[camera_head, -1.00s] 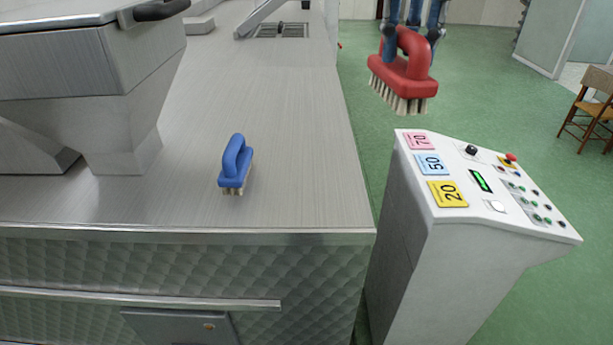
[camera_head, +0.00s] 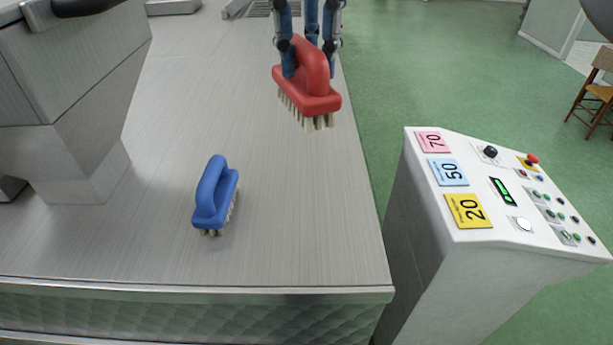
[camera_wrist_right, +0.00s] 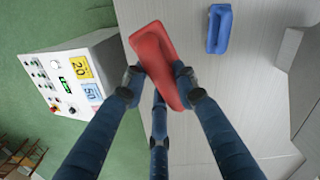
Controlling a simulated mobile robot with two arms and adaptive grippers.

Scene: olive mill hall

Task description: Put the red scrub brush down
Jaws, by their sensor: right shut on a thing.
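The red scrub brush (camera_head: 318,98) hangs bristles-down in my right gripper (camera_head: 308,65), whose fingers close around its handle. In the head view it appears over the right part of the steel counter (camera_head: 330,200). Its exact height above the counter is hard to judge. In the right wrist view the red brush (camera_wrist_right: 157,62) sits between the fingertips of the right gripper (camera_wrist_right: 158,82). My left gripper is not in view.
A blue scrub brush (camera_head: 215,195) stands on the counter, left of the red one. A white control console (camera_head: 500,195) with numbered cards stands beyond the counter's right edge. A steel machine (camera_head: 75,100) occupies the left. Counter between the blue brush and right edge is bare.

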